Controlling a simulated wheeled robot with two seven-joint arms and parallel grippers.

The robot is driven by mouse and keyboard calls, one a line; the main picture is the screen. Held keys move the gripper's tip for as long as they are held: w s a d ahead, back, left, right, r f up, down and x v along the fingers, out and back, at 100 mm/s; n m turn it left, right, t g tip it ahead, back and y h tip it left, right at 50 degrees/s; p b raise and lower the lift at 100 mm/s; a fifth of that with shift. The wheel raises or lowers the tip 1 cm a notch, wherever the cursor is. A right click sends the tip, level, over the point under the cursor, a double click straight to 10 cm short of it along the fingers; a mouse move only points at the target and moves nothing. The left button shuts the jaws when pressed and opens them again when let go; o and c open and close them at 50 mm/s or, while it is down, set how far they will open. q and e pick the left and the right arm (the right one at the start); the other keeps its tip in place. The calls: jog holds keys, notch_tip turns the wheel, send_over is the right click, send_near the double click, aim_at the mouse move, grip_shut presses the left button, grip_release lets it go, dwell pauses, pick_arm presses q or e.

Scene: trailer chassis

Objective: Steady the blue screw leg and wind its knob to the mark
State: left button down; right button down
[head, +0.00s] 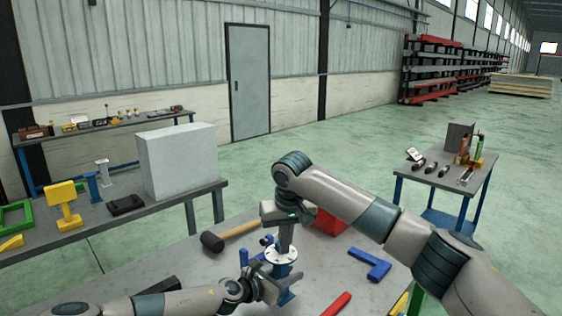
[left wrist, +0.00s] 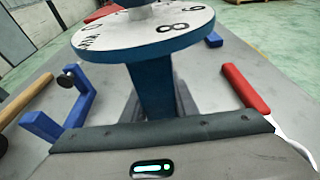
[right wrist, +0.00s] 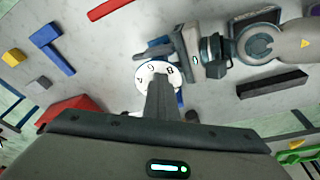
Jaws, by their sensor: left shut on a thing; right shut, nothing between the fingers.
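The blue screw leg stands upright on the grey bench, with a white numbered dial (head: 281,256) on top. In the left wrist view its blue post (left wrist: 153,88) runs down below the blue-rimmed dial (left wrist: 88,41). My left gripper (head: 277,291) is shut around this post, under the dial. My right gripper (head: 286,240) is shut and empty, pointing down over the middle of the dial. In the right wrist view its closed fingers (right wrist: 162,98) cover part of the dial (right wrist: 146,73). The knob is mostly hidden, and I cannot tell whether the fingers touch it. I cannot make out the mark.
A blue bracket with a black knob (left wrist: 68,80) stands close beside the leg. A mallet (head: 212,242), a red box (head: 330,222), a blue L-shaped piece (head: 370,264) and a red-handled tool (head: 337,304) lie around it. The bench is clear between the blue piece and the red handle.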

jog(key=shift+a, duration=0.65)
dwell(0.5)
jog(key=shift+s, duration=0.4)
notch_tip(320, 180, up, 6)
dwell(0.8)
jog(key=d, duration=0.1)
jog(key=w+d+r, duration=0.1)
jog(key=shift+w+d, duration=0.1)
jog(key=shift+d, duration=0.2)
